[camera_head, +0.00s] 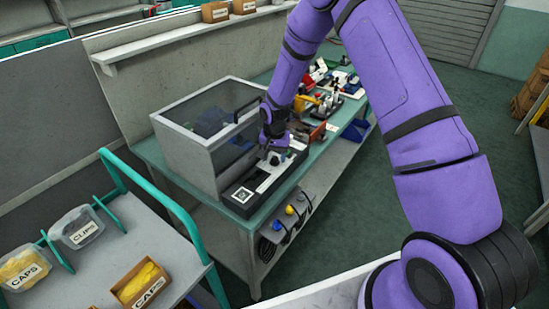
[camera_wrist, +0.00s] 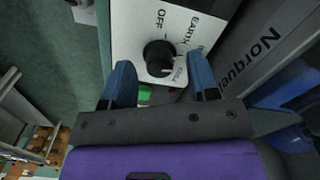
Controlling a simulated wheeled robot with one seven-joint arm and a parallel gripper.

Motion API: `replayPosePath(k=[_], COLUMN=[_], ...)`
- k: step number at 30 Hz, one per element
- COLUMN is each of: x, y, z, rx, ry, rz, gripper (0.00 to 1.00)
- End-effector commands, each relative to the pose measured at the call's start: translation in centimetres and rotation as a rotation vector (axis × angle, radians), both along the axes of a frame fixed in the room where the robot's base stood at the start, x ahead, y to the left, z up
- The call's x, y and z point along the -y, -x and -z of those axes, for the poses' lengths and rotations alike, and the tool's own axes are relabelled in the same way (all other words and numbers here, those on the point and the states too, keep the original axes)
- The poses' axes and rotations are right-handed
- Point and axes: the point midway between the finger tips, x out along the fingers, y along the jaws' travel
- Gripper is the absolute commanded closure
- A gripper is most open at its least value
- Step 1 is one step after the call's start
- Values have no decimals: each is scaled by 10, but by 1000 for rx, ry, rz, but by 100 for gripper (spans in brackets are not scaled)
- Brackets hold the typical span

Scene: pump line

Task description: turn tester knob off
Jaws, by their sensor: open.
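The tester's black round knob (camera_wrist: 159,56) sits on a white panel (camera_wrist: 136,20) in the wrist view. The panel reads OFF and EARTH, with a smaller label beside the knob that I cannot read surely. A pale mark on the knob points to the lower right, away from OFF. My gripper (camera_wrist: 160,66) is open, its blue fingers on either side of the knob with gaps visible; contact is not seen. In the head view my gripper (camera_head: 273,148) is over the tester (camera_head: 268,180) on the bench, and the knob is too small to make out.
A clear-walled grey enclosure (camera_head: 190,135) stands on the bench just left of the tester. Parts and tools (camera_head: 325,95) crowd the bench behind. A cart (camera_head: 85,285) with caps and clips bins is at lower left. The green floor (camera_head: 340,220) right of the bench is open.

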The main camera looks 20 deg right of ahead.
Motion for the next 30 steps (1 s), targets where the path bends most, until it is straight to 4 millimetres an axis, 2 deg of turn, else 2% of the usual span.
replayPosePath(k=[4, 13, 14, 18, 20, 30], x=[0, 0, 0, 0, 0, 0], y=[0, 0, 0, 0, 0, 0], z=[9, 11, 11, 11, 11, 11], rx=[0, 1, 1, 0, 0, 0], ry=[0, 0, 0, 0, 0, 0], rz=[-1, 0, 0, 0, 0, -38], gripper=[46, 46, 50, 82, 95, 95])
